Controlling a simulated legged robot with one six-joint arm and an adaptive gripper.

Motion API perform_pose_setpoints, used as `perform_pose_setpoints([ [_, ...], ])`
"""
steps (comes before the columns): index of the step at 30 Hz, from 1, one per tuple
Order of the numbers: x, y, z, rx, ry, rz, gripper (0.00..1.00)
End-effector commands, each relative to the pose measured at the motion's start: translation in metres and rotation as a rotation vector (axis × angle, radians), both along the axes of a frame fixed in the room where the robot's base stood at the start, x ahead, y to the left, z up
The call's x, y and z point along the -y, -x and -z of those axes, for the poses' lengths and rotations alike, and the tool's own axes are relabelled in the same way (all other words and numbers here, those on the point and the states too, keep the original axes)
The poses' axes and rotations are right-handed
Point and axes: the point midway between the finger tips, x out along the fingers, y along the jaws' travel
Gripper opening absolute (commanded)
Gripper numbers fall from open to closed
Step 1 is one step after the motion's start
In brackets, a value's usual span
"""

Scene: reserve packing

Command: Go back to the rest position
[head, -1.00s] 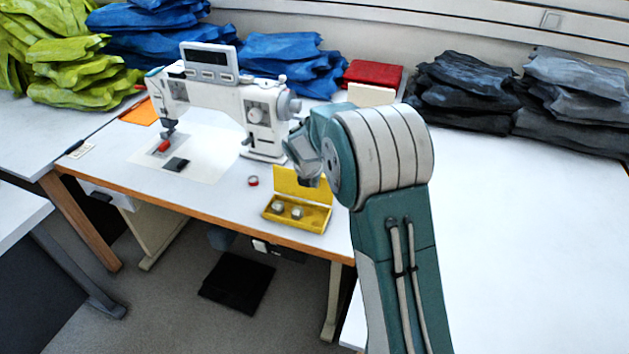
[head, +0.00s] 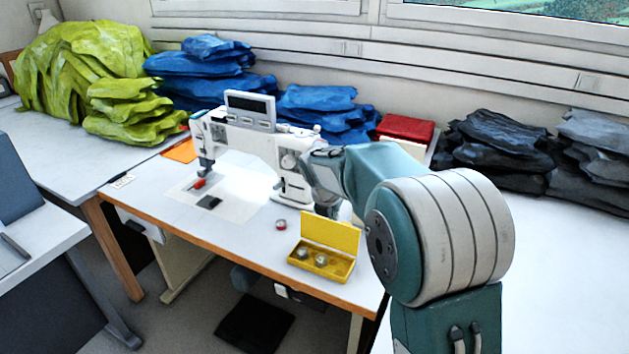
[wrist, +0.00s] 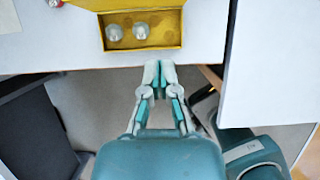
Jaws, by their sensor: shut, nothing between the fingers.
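My gripper (wrist: 160,72) shows in the wrist view with its fingertips together and nothing between them. It is over the front edge of the table, just below the yellow box in that picture. In the head view my arm reaches in from the lower right, and the fingers are hidden behind it. The open yellow box (head: 322,263) holds two silver bobbins (head: 320,260) and stands near the table's front edge. The box also shows at the top of the wrist view (wrist: 166,38), apart from my fingers.
A white sewing machine (head: 290,160) stands on the table (head: 240,240), with a red spool (head: 199,183) near its needle. A small red-rimmed bobbin (head: 280,224) lies left of the box. Green, blue, black and grey fabric piles line the back.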

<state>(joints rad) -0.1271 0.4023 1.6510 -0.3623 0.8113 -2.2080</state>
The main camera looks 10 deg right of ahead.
Motion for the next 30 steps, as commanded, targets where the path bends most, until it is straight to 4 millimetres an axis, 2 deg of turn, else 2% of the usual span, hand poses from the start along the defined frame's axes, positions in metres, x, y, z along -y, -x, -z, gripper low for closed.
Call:
perform_pose_setpoints([
  [2, 0.001, 0.003, -0.004, 0.008, -0.010, 0.024, 0.00],
  [5, 0.004, 0.018, -0.020, 0.041, -0.057, 0.130, 0.00],
  [12, 0.016, 0.089, -0.070, 0.166, -0.285, 0.615, 0.00],
  [18, 0.022, 0.153, -0.095, 0.250, -0.486, 1.032, 0.00],
  [24, 0.026, 0.218, -0.107, 0.313, -0.693, 1.449, 0.00],
  [30, 0.027, 0.280, -0.104, 0.348, -0.898, 1.865, 0.00],
])
